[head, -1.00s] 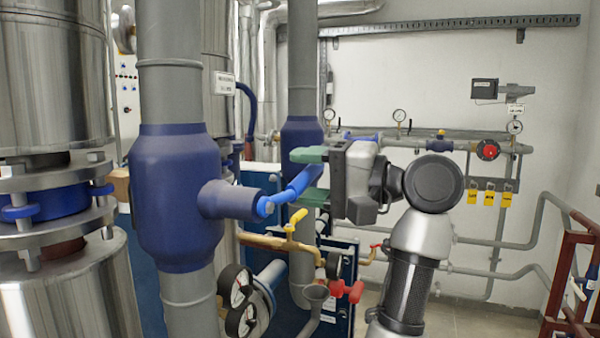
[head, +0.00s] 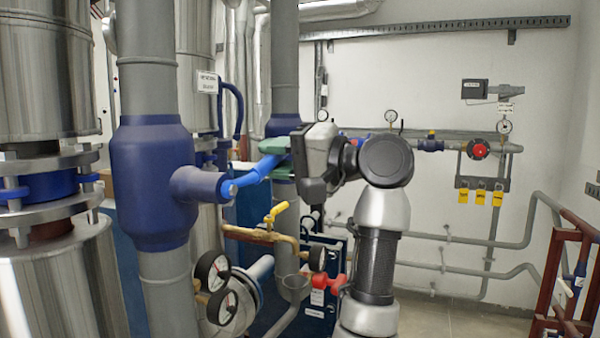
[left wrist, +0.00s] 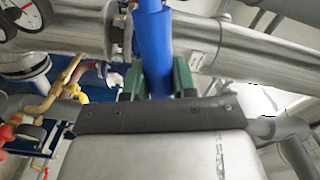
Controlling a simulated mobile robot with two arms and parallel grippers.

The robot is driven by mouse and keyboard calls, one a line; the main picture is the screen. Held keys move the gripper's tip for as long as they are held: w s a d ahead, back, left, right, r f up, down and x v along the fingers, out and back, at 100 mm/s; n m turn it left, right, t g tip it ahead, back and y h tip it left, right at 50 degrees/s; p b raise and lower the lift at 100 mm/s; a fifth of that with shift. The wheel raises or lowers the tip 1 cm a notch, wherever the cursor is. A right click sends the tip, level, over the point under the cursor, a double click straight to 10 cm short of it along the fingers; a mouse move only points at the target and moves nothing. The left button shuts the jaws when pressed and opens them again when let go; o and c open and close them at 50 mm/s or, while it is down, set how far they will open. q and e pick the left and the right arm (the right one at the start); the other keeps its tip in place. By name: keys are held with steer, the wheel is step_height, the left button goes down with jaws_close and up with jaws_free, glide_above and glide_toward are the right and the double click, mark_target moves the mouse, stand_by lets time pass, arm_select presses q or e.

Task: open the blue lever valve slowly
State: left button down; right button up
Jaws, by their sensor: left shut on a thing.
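The blue lever (head: 258,170) extends up and to the right from the end of a short blue stub on the valve body (head: 152,185), which sits on a vertical grey pipe. My left gripper (head: 280,160) has its green fingers closed around the lever's outer part, one above and one below. In the left wrist view the lever (left wrist: 153,45) runs down between the two green fingers (left wrist: 157,80); its end is hidden behind the gripper's body. My right gripper is not in view.
Below the lever are a yellow-handled valve (head: 277,211) on a brass pipe, two pressure gauges (head: 220,300) and a red handle (head: 331,282). Another blue-wrapped pipe (head: 285,122) stands behind the gripper. Free floor (head: 455,318) shows at the lower right.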

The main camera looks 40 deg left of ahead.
arm_select(q)
steer(key=shift+d, duration=0.1)
steer(key=c, duration=0.9)
jaws_free()
steer(key=shift+a, duration=0.2)
steer(key=shift+d, duration=0.1)
steer(key=shift+w+d, duration=0.1)
steer(key=shift+d, duration=0.2)
steer(key=b+v, duration=0.2)
steer(key=v, duration=0.8)
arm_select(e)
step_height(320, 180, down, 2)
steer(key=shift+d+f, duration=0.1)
